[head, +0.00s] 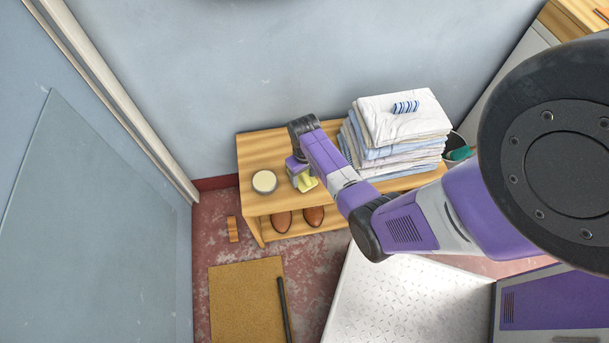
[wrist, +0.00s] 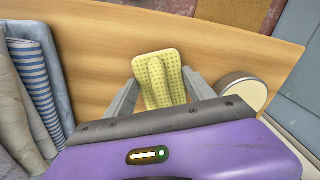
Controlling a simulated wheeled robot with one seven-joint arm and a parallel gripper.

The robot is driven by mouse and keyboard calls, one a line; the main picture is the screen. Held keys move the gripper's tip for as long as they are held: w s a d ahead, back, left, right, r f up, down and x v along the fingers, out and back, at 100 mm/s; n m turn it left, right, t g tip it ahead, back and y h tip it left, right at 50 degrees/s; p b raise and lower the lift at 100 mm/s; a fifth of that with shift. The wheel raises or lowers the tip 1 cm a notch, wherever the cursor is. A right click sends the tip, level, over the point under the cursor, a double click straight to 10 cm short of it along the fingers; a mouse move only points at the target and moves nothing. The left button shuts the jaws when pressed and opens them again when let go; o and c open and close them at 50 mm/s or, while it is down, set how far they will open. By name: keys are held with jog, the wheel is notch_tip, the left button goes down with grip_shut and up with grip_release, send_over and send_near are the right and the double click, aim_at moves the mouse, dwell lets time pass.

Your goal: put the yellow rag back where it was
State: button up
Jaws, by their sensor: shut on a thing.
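The yellow rag (wrist: 158,76) is a dotted, folded cloth between the two fingers of my gripper (wrist: 160,100) in the wrist view. My gripper is shut on it, just above or at the wooden bench top; I cannot tell whether the rag touches the wood. In the head view the rag (head: 306,183) shows partly below my gripper, at the left part of the bench (head: 262,207). The rag's near end is hidden by my gripper body in the wrist view.
A round tin with a pale top (head: 264,182) stands just left of the rag. A tall stack of folded cloths (head: 398,140) with a blue-striped roll (head: 406,107) on it is to the right. Brown shoes (head: 314,217) sit on the lower shelf. Bare wood surrounds the rag.

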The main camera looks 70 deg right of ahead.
aim_at(304, 175)
jog(key=shift+f, duration=0.2)
jog(key=o, duration=1.3)
jog(key=shift+r, duration=0.1)
notch_tip(304, 175, up, 12)
jog(key=p, duration=0.3)
jog(key=s+a+f+n+t+h, duration=0.1)
jog(key=a+f+n+t+h, duration=0.15)
jog(key=a, duration=0.75)
jog(key=s+a+r+n+t, duration=0.2)
jog(key=s+a+r+t, duration=0.25)
jog(key=a, duration=0.45)
jog(key=s+a+r+n+t, duration=0.1)
jog(key=s+a+r+t, duration=0.1)
jog(key=r, duration=0.7)
jog(key=s+a+r+n+t+y, duration=0.1)
jog(key=s+a+r+t, duration=0.2)
jog(key=r, duration=0.5)
jog(key=s+a+r+n+t+y, duration=0.1)
jog(key=s+a+r+t, duration=0.2)
jog(key=r, duration=0.6)
jog(key=shift+a+r+y, duration=0.15)
jog(key=shift+a, duration=0.35)
jog(key=shift+a+r+y, duration=0.1)
jog(key=shift+a+r, duration=0.05)
jog(key=shift+a, duration=0.3)
